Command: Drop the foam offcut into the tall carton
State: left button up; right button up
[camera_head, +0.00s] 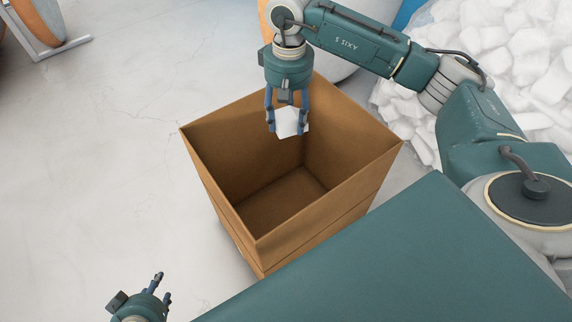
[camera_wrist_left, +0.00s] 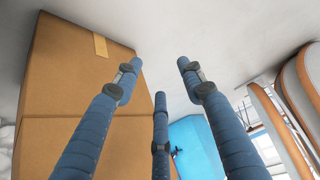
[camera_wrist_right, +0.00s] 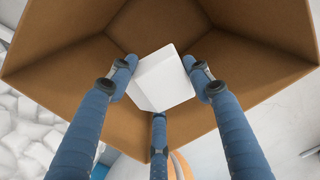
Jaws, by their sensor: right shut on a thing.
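The tall carton (camera_head: 222,205) is brown, open at the top and stands on the floor in the middle of the head view. My right gripper (camera_head: 287,128) points down at the carton's far side. It is shut on the white foam offcut (camera_head: 291,121), a small block. In the right wrist view the offcut (camera_wrist_right: 161,80) sits between the blue fingers, with the carton's inner walls and bottom beyond it. The visible carton bottom is bare. My left gripper (camera_head: 164,285) is open and empty at the lower left, apart from the carton; the carton's outside (camera_wrist_left: 75,75) shows in the left wrist view.
A heap of white foam pieces (camera_head: 480,60) lies at the upper right. Pale cracked floor (camera_head: 100,120) to the carton's left is clear.

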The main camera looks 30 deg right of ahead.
jog(key=shift+w+d+r+p, duration=0.15)
jog(key=shift+d+r+p, duration=0.25)
jog(key=shift+d, duration=0.2)
jog(key=shift+w+d+r+p, duration=0.1)
jog(key=shift+d+r+p, duration=0.15)
jog(key=shift+d+p, duration=0.25)
pick_arm(q)
jog(key=s+a+f+g+y, duration=0.1)
jog(key=s+f+g, duration=0.1)
jog(key=s, duration=0.3)
jog(key=s+a+f+g, duration=0.1)
jog(key=s+a+g, duration=0.1)
jog(key=s, duration=0.3)
pick_arm(e)
jog(key=shift+f, duration=0.1)
notch_tip(320, 180, down, 4)
jog(key=b, duration=0.3)
jog(key=shift+f, duration=0.25)
jog(key=shift+f+b, duration=0.4)
jog(key=shift+b, duration=0.05)
pick_arm(q)
notch_tip(320, 180, up, 9)
jog(key=shift+s+a+t, duration=0.15)
jog(key=shift+s+t, duration=0.15)
jog(key=shift+s, duration=0.15)
pick_arm(e)
jog(key=shift+f, duration=0.3)
